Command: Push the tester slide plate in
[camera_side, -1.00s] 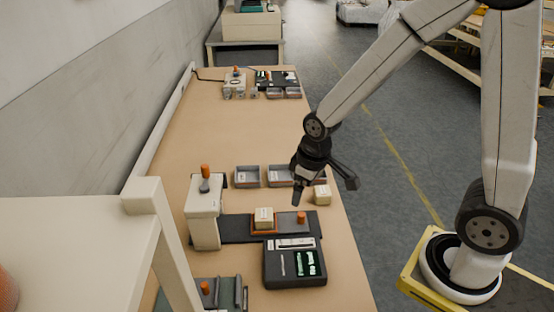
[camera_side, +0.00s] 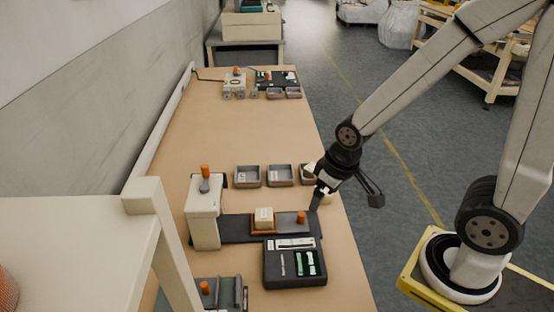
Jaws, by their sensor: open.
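The tester (camera_side: 203,213) is a cream upright block with an orange-topped knob, standing on the bench at left. A dark base (camera_side: 234,222) runs right from it. On the base lies the orange-edged slide plate (camera_side: 283,228), outside the tester housing. It carries a cream block (camera_side: 264,219) and an orange knob (camera_side: 301,217) at its right end. My gripper (camera_side: 317,204) is open and points down just right of the orange knob, near the right end of the base. Whether it touches the knob cannot be told from this view.
A black tray (camera_side: 294,283) with green and white pieces sits in front of the base. Grey bins (camera_side: 280,175) stand behind it, one partly hidden by my gripper. A white frame (camera_side: 145,195) blocks the left foreground.

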